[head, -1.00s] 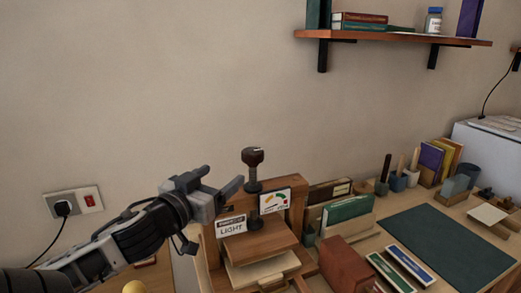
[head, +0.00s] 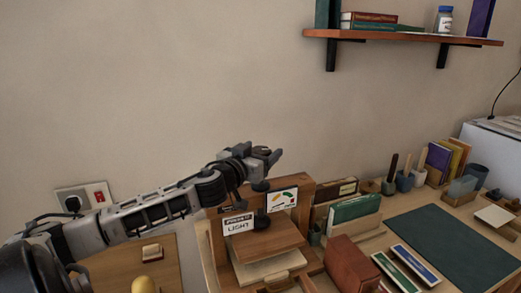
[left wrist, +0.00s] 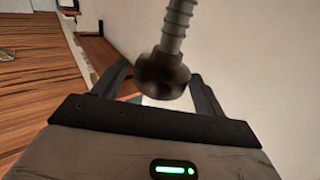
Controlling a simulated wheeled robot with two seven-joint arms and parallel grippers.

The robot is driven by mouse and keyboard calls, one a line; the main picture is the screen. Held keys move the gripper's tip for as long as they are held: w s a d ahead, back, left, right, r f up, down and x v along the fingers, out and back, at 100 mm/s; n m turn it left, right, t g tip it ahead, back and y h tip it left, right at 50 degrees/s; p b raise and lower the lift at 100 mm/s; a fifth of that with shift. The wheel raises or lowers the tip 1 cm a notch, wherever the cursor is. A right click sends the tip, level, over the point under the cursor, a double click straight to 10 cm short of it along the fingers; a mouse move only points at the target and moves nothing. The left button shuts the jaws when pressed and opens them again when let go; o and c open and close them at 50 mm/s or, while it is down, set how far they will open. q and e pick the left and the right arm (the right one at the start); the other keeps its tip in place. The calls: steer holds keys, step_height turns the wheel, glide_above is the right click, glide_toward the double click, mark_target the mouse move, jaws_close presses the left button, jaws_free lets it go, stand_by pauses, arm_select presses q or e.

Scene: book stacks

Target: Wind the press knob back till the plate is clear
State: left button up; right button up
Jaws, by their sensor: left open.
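The press (head: 306,205) is a wooden frame with a gauge and a sign reading LIGHT. Its upper wooden plate (head: 265,238) sits close over a pale stack (head: 270,266); I cannot tell if they touch. My left gripper (head: 270,157) is at the top of the press screw and hides the knob in the head view. In the left wrist view the dark round knob (left wrist: 162,76) is between the open fingers of the left gripper (left wrist: 160,92), with the threaded screw (left wrist: 177,22) running from it. No grip on the knob shows. My right gripper is out of view.
A red-brown box (head: 352,265), upright books (head: 354,209) and a dark green mat (head: 440,243) lie right of the press. A wall shelf (head: 405,37) hangs above right. A wall socket (head: 85,199) is behind my left arm. The wall above the press is clear.

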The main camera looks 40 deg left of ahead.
arm_select(q)
steer(key=shift+w, duration=0.25)
steer(key=c, duration=1)
steer(key=shift+o, duration=0.2)
steer(key=shift+n+y, duration=0.3)
